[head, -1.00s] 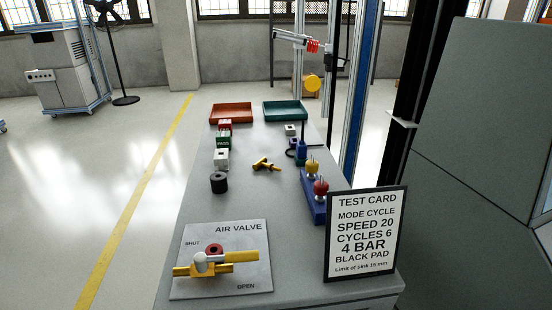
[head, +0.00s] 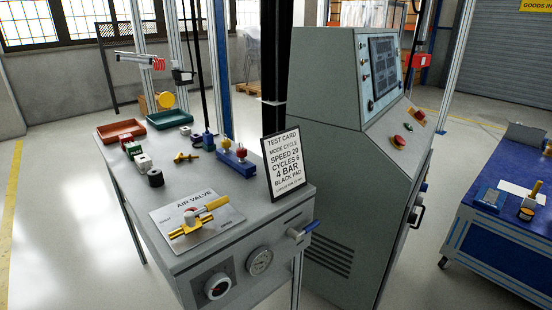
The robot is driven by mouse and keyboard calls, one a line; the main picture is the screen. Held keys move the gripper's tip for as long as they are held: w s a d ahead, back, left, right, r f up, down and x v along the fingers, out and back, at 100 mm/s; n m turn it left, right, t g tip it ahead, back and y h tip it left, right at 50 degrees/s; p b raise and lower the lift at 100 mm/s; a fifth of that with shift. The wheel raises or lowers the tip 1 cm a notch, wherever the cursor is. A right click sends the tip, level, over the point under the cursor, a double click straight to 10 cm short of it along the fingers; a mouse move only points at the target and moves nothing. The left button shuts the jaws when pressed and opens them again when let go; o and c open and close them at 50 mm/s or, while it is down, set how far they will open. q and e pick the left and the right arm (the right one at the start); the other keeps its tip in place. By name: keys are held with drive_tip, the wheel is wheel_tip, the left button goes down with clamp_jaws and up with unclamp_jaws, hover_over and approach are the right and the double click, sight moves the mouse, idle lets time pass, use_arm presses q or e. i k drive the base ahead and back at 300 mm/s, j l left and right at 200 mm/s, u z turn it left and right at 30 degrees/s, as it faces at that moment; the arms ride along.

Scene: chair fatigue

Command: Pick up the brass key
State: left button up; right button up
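A small brass-yellow piece with dark parts (head: 187,157), which looks like the brass key, lies on the grey bench top (head: 222,180). It is too small to make out its exact shape. It lies left of the blue block with yellow and red knobs (head: 236,162) and behind the air valve plate (head: 170,213). Nothing covers it. Neither of my grippers shows in the head view.
A red tray (head: 121,131) and a green tray (head: 168,119) stand at the bench's far end. Small blocks and a black cylinder (head: 155,178) line its left side. A test card (head: 284,163) stands at right, beside a grey control cabinet (head: 335,120).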

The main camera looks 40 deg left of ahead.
sight(181, 156)
drive_tip(key=k+j+z, duration=0.15)
drive_tip(key=z, duration=0.35)
drive_tip(key=k+j+z, duration=0.15)
drive_tip(key=z, duration=0.3)
drive_tip(key=k+z, duration=0.25)
drive_tip(key=z, duration=0.25)
drive_tip(key=k+z, duration=0.2)
drive_tip(key=z, duration=0.25)
drive_tip(key=k+j+z, duration=0.15)
drive_tip(key=k+z, duration=0.15)
drive_tip(key=k, duration=0.15)
drive_tip(key=k+z, duration=0.25)
drive_tip(key=k, duration=0.15)
